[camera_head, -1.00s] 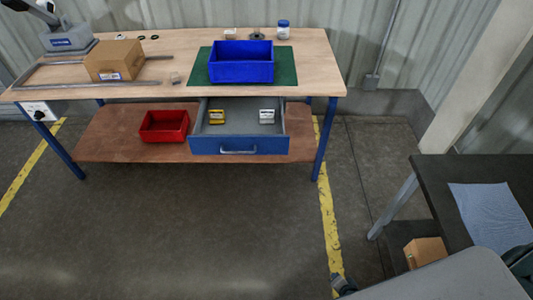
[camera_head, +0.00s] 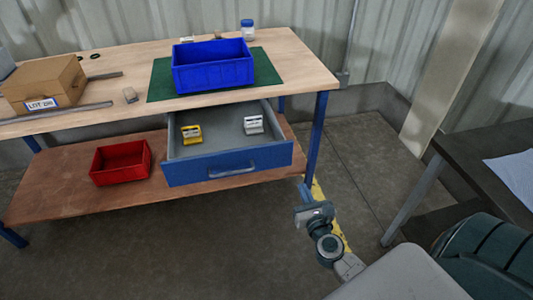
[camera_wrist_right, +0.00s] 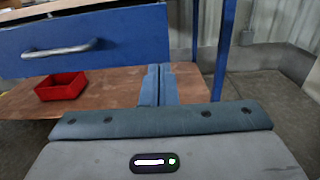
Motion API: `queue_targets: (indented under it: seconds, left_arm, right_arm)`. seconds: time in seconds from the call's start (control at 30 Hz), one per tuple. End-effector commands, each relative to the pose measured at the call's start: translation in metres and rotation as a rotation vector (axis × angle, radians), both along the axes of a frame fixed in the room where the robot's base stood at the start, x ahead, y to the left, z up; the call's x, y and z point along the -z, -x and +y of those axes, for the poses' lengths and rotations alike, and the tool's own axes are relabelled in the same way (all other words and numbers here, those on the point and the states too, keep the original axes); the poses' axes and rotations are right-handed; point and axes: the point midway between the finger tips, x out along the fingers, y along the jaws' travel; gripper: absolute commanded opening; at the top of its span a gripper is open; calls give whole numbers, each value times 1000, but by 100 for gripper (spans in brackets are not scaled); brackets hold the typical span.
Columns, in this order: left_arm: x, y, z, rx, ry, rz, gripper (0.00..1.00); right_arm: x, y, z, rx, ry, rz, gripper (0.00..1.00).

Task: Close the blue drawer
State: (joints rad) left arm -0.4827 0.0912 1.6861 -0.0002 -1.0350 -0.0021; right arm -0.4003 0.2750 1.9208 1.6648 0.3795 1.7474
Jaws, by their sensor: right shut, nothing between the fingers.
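The blue drawer (camera_head: 195,174) under the workbench stands pulled out, its grey inside showing. A yellow cartridge (camera_head: 191,134) and a white cartridge (camera_head: 253,125) are in it. Its metal handle (camera_head: 232,171) is on the front. My right gripper (camera_head: 305,190) is shut and empty, just right of and below the drawer's right front corner in the head view. In the right wrist view the drawer front (camera_wrist_right: 120,38) is at upper left, and the shut fingertips (camera_wrist_right: 159,70) show just below its right end. I cannot tell whether they touch it. My left gripper is not in view.
A red bin (camera_head: 120,175) sits on the lower shelf (camera_head: 60,200). A blue bin (camera_head: 212,75) on a green mat (camera_head: 160,87) and a cardboard box (camera_head: 42,85) stand on the benchtop. A bench leg (camera_head: 318,135) is right of the drawer. A dark table (camera_head: 485,180) is at right.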

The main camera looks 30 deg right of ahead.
Motion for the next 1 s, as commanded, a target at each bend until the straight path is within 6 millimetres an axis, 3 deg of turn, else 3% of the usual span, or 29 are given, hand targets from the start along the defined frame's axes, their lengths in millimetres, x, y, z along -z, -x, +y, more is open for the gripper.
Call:
queue_targets:
  seconds: [0.33, 0.6, 0.8, 1.0]
  left_arm:
    - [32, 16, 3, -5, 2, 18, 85]
    - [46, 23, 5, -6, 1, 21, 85]
    - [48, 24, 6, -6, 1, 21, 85]
    - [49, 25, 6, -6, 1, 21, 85]
  right_arm:
    - [-4, -67, -19, 0, 4, -1, 0]
    - [-2, -111, -32, -1, 5, 0, 0]
    - [0, -124, -36, 0, 5, 3, 0]
    - [0, -126, -36, -1, 5, 3, 0]
